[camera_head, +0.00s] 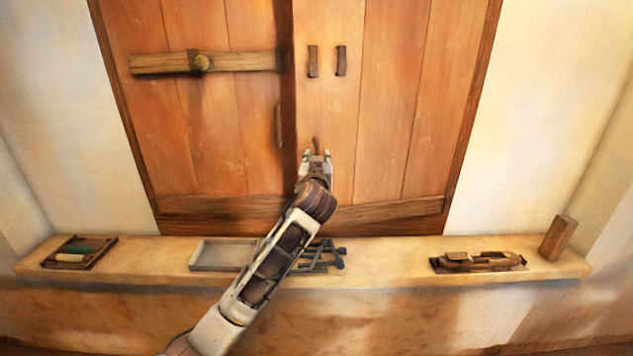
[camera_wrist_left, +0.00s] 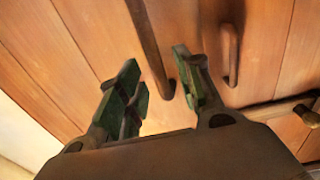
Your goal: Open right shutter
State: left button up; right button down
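The right shutter (camera_head: 385,110) is an orange plank panel that looks closed against the left shutter (camera_head: 230,120). Its slim upright handle (camera_head: 316,145) shows just past my left gripper's tips. My left gripper (camera_head: 317,157) is in front of the right shutter's lower left part, with its fingers apart. In the left wrist view a dark wooden rod (camera_wrist_left: 152,45), apparently this handle, lies between the green-padded fingers; I cannot tell whether they touch it. The wooden bar (camera_head: 165,63) lies on the left shutter, and the two brackets (camera_head: 341,60) on the right shutter are empty. My right gripper is not in view.
The left shutter has its own handle (camera_head: 278,125). A ledge (camera_head: 390,262) runs below the shutters. On it are a tray with spools (camera_head: 80,252), a shallow tray (camera_head: 215,254), tools (camera_head: 325,257) partly behind my arm, a wooden item (camera_head: 478,262) and a block (camera_head: 558,238).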

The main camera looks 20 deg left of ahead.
pick_arm(q)
jog(key=v, duration=1.2)
jog(key=shift+s+d, duration=0.2)
dwell(1.7)
dwell(0.6)
